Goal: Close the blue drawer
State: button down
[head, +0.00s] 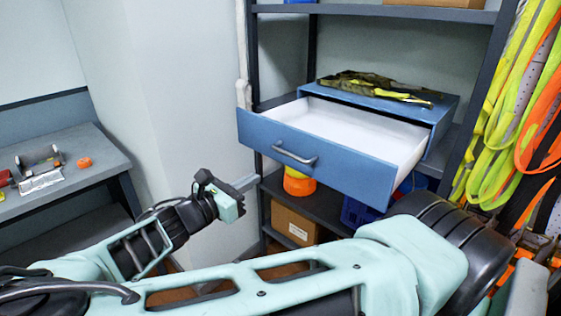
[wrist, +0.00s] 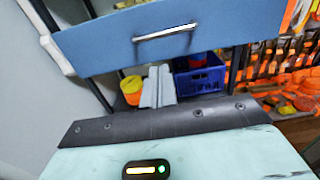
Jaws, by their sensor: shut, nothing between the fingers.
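The blue drawer (head: 325,160) is pulled well out of its blue cabinet (head: 440,115) on the shelf in the head view. Its white inside looks empty. A silver bar handle (head: 295,154) sits on its front. The drawer front (wrist: 110,40) and handle (wrist: 165,32) fill the top of the wrist view. My gripper (head: 248,183) is below and left of the handle in the head view, its grey fingers together. In the wrist view my gripper (wrist: 158,85) points up toward the drawer front, below the handle. It holds nothing and appears apart from the drawer.
A camouflage and yellow item (head: 370,87) lies on top of the cabinet. Orange and yellow straps (head: 520,110) hang at right. A dark shelf upright (head: 254,60) stands at left. A blue crate (head: 358,212) and a cardboard box (head: 295,224) are below. A workbench (head: 60,185) is at far left.

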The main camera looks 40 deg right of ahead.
jog(key=p, duration=0.4)
send_near(287, 159)
jog(key=s+d+r, duration=0.2)
jog(key=d+r, duration=0.1)
jog(key=d, duration=0.3)
jog(key=shift+d+f, duration=0.3)
jog(key=shift+d, duration=0.25)
